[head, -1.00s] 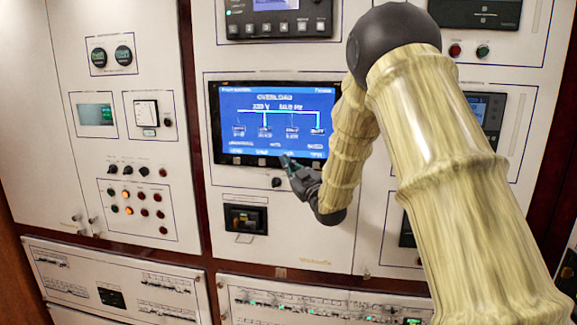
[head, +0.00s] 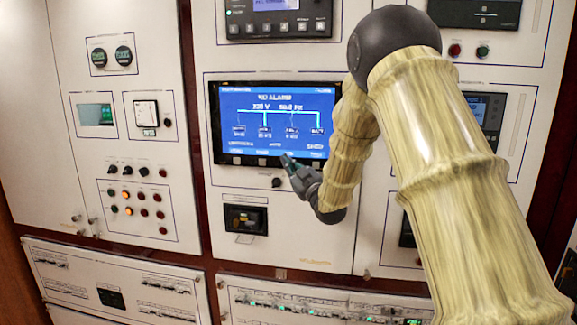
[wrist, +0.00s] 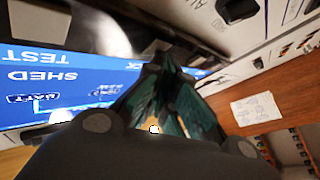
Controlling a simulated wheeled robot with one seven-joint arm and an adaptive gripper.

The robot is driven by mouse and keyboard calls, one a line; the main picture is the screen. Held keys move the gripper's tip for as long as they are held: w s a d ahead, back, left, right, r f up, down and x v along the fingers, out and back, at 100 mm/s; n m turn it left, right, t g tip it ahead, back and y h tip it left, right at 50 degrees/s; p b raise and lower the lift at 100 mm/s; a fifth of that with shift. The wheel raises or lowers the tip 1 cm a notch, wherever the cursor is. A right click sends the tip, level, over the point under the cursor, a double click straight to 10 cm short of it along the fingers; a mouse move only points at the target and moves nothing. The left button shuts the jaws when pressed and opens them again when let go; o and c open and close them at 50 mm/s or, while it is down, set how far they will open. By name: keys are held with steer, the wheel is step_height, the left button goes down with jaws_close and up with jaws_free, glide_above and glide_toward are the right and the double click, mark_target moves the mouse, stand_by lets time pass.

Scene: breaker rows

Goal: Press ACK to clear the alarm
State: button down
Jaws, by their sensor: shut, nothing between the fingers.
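The blue alarm screen (head: 275,115) sits in a black frame on the white panel, and its heading appears to read "NO ALARM". A row of small grey buttons (head: 237,160) runs along the frame's lower edge. My gripper (head: 287,160) is shut and empty, with its tips at this lower edge, right of the middle. In the wrist view the screen (wrist: 50,90) is upside down, with "TEST" and "SHED" labels. There my gripper (wrist: 160,62) hides most of a label near its tips. The ACK button is not clearly seen; I cannot tell whether the tips touch it.
A round black knob (head: 276,183) sits just below the screen. A dark recessed unit (head: 245,219) is lower down. A panel of indicator lamps (head: 136,209) stands at the left. My arm covers much of the right-hand panels.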

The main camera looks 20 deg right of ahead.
steer(key=shift+s+a, duration=0.1)
steer(key=shift+s+a+b, duration=0.4)
steer(key=shift+s+b, duration=0.05)
steer(key=shift+s, duration=0.1)
steer(key=s+a, duration=0.1)
steer(key=s+a+b, duration=0.1)
steer(key=s, duration=0.2)
steer(key=shift+s+a+b, duration=0.1)
steer(key=shift+a+b, duration=0.25)
steer(key=shift+a, duration=0.05)
stand_by(0.4)
stand_by(0.6)
